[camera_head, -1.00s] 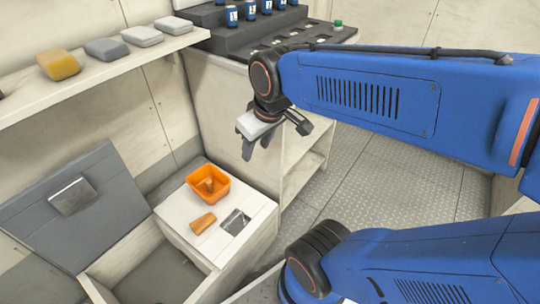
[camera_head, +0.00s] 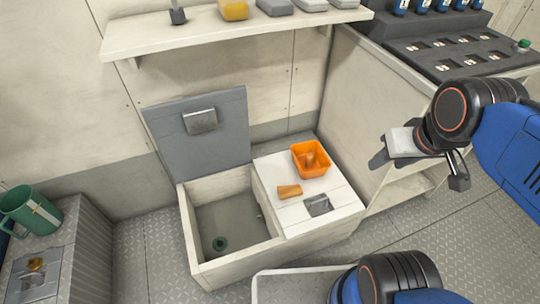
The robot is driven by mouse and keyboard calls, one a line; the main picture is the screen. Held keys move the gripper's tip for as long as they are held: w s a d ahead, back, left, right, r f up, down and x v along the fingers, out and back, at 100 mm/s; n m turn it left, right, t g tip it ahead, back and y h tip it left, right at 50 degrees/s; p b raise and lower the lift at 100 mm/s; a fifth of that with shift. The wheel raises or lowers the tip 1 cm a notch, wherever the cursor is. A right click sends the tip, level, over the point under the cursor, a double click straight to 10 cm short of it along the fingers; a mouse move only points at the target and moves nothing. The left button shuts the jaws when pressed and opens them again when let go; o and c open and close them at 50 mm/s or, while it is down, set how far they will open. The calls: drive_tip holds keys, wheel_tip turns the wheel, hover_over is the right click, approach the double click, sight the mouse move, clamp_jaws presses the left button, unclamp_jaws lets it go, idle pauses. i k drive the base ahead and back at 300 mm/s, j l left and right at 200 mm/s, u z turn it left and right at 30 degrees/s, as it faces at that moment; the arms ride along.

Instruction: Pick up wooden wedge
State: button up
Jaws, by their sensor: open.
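A wooden wedge (camera_head: 289,191), orange-brown, lies on the white locker top (camera_head: 275,172), in front of an orange bin (camera_head: 326,173). Another light wooden piece (camera_head: 310,160) is inside the bin; its full shape is partly hidden by the bin. My gripper (camera_head: 380,151) is open in the air to the right of the bin, apart from the wedge. I see nothing held between its fingers.
A recessed metal latch (camera_head: 318,205) is beside the wedge. To the left is an open compartment with a raised grey lid (camera_head: 202,150) and a green ring (camera_head: 219,243) inside. A shelf (camera_head: 150,35) overhangs behind. A green mug (camera_head: 28,211) stands far left.

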sight(285, 191)
drive_tip(key=k+l, duration=0.6)
drive_tip(key=i+u, duration=0.1)
drive_tip(key=u, duration=0.3)
drive_tip(key=i+l+u, duration=0.1)
drive_tip(key=u, duration=0.25)
drive_tip(key=i+l+u, duration=0.1)
drive_tip(key=u, duration=0.3)
